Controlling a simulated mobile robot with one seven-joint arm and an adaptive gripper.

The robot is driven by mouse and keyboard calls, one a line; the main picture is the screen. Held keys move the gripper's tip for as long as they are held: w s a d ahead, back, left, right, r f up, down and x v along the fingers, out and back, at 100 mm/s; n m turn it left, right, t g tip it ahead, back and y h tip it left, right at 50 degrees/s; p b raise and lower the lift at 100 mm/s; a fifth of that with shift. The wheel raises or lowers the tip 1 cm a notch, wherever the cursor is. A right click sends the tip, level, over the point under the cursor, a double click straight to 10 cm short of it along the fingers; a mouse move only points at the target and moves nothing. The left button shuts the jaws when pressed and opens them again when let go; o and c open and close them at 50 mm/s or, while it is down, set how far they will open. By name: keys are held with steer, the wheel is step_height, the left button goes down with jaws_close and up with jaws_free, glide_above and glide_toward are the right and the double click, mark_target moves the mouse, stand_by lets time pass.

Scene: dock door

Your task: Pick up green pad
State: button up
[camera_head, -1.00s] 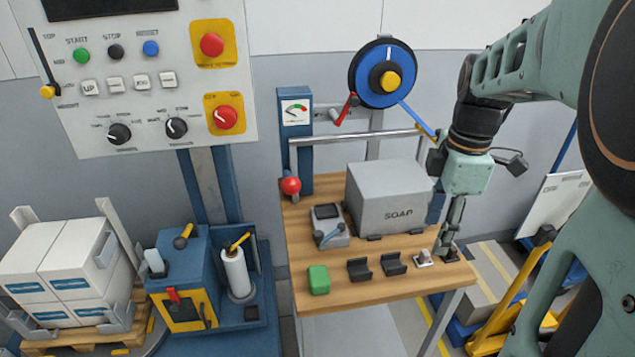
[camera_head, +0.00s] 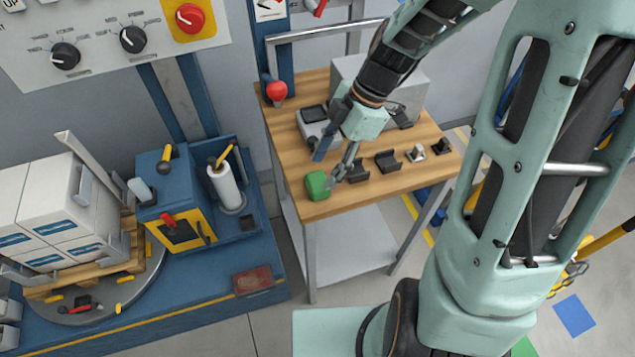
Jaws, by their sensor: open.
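The green pad (camera_head: 316,186) is a small rounded block on the front left corner of the wooden workbench (camera_head: 330,208). My gripper (camera_head: 336,180) is at the pad's right side, with its fingers pointing down and left. The jaws are open, and nothing shows held in them. The fingertips overlap the pad's right edge in the picture; I cannot tell whether they touch it.
Two dark cradles (camera_head: 388,161) and a small metal fixture (camera_head: 414,147) stand right of my gripper. A grey device (camera_head: 312,122) and a large grey box (camera_head: 405,85) stand behind. A red ball knob (camera_head: 277,91) is at the bench's back left.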

mark_target(318, 180)
steer(key=shift+x, duration=2.9)
steer(key=shift+d, duration=0.15)
steer(key=shift+w, duration=0.1)
steer(key=c, duration=0.7)
